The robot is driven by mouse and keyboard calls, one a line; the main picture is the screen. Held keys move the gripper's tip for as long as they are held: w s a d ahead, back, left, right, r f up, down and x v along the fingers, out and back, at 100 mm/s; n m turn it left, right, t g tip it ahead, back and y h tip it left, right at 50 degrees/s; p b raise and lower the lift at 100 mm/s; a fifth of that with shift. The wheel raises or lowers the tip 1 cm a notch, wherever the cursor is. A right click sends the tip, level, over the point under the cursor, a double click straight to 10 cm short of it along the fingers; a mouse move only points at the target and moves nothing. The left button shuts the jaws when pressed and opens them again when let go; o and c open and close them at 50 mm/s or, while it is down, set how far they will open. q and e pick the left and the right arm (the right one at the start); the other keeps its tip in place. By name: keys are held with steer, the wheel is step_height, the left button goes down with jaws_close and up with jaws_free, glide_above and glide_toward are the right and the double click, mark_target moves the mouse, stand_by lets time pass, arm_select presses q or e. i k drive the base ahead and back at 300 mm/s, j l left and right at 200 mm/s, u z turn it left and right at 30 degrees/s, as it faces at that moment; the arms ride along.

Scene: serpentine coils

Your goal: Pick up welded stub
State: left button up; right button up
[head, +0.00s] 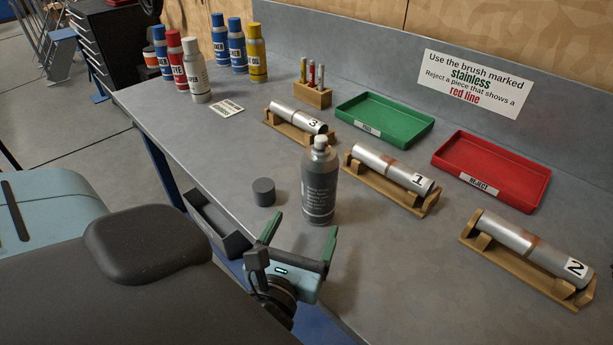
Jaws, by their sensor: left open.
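Three silver welded stubs lie in wooden cradles on the grey bench. Stub 3 (292,115) is at the back left, stub 1 (383,165) in the middle, and stub 2 (519,240) at the front right. Stubs 1 and 2 show a brownish band near the middle. My left gripper (301,232) is near the bench's front edge, with its two green-tipped fingers apart and nothing between them. It is in front of the grey spray can and apart from all the stubs. My right gripper is not in view.
A grey spray can (320,185) stands between my left gripper and stub 1, with a dark cap (264,192) beside it. Behind are a green tray (419,129), a red tray (536,195) and a brush block (313,96). Several cans stand at the far left.

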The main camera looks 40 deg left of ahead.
mark_target(308, 124)
steer(key=u, duration=1.3)
